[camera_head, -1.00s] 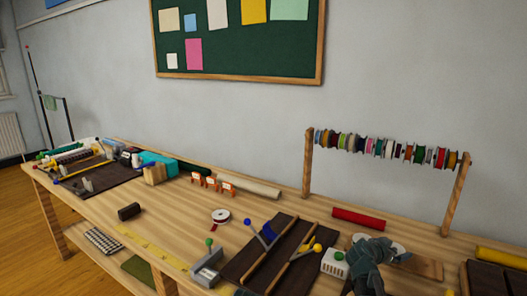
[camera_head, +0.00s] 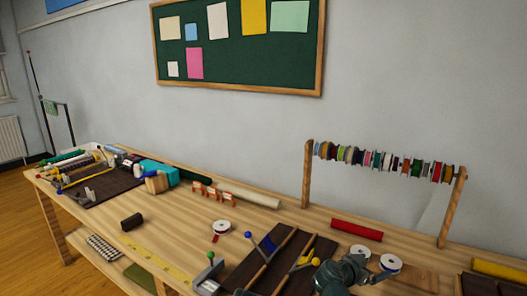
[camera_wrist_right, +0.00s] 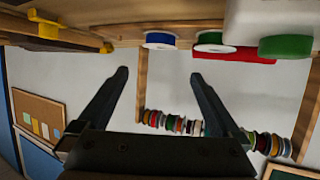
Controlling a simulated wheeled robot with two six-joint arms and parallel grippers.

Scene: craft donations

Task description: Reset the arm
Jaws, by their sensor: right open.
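My right gripper (camera_head: 338,272) is at the bottom of the head view, over the near part of the long wooden table (camera_head: 175,220). It covers part of the dark tray area behind it. In the right wrist view its two fingers (camera_wrist_right: 160,78) stand wide apart with nothing between them. That view is upside down, with the table edge at the top and the wall below. My left gripper is not in view.
Two white ribbon spools (camera_head: 391,262) lie right beside my right gripper. A rack of coloured spools (camera_head: 385,162) stands behind. A red roll (camera_head: 357,229) lies before it. Dark trays (camera_head: 262,262) with yellow- and blue-knobbed tools are to its left. The table's middle left is fairly clear.

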